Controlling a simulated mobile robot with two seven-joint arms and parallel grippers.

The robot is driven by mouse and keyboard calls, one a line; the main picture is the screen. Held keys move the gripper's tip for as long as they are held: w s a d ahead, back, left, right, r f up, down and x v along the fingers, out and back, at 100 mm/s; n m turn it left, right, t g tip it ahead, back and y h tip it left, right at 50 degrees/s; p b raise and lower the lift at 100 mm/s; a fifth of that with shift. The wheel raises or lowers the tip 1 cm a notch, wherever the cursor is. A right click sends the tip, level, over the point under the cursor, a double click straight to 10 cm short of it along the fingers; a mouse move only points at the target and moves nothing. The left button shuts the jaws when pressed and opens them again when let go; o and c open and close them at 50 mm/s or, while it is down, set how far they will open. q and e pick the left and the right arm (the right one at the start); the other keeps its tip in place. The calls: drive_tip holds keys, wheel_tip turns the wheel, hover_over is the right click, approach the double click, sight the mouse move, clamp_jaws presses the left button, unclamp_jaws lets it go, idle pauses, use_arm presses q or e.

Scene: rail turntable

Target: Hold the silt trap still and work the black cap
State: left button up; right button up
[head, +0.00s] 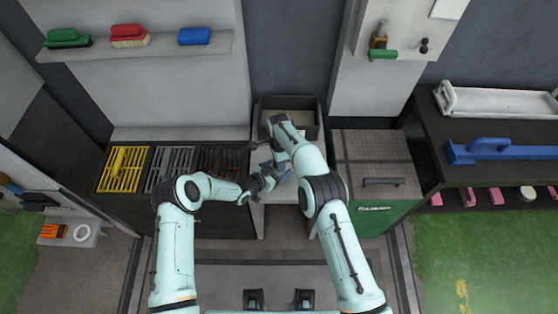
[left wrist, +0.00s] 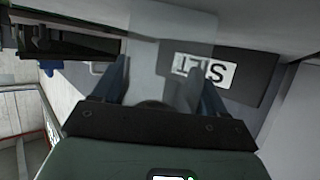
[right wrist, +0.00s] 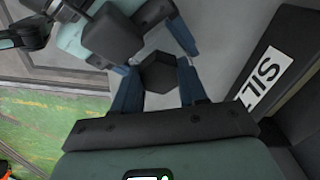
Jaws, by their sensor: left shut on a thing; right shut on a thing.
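The black cap (right wrist: 160,74) is a dark hexagonal piece between the blue fingers of my right gripper (head: 282,170), which is shut on it. In the head view the cap is hidden by the grippers. My left gripper (head: 266,181) comes in from the left, low beside the right one, and is shut. In the left wrist view a pale, see-through body, apparently the silt trap (left wrist: 148,72), lies between its fingers. Its outline is faint, and its lower part is hidden. My left gripper also shows in the right wrist view, at the upper left.
A dark bin (head: 262,108) with a SILT label (right wrist: 266,78) stands just behind the grippers. Slotted racks (head: 122,168) lie to the left, and a green cabinet with a grey lid (head: 371,153) stands to the right.

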drive_tip(key=shift+a+r+m, duration=0.1)
drive_tip(key=shift+m, duration=0.2)
drive_tip(key=m, duration=0.5)
drive_tip(key=shift+m, duration=0.5)
drive_tip(key=m, duration=0.6)
drive_tip(key=o, duration=1.2)
drive_tip(key=shift+s+r, duration=0.1)
drive_tip(key=shift+a, duration=0.1)
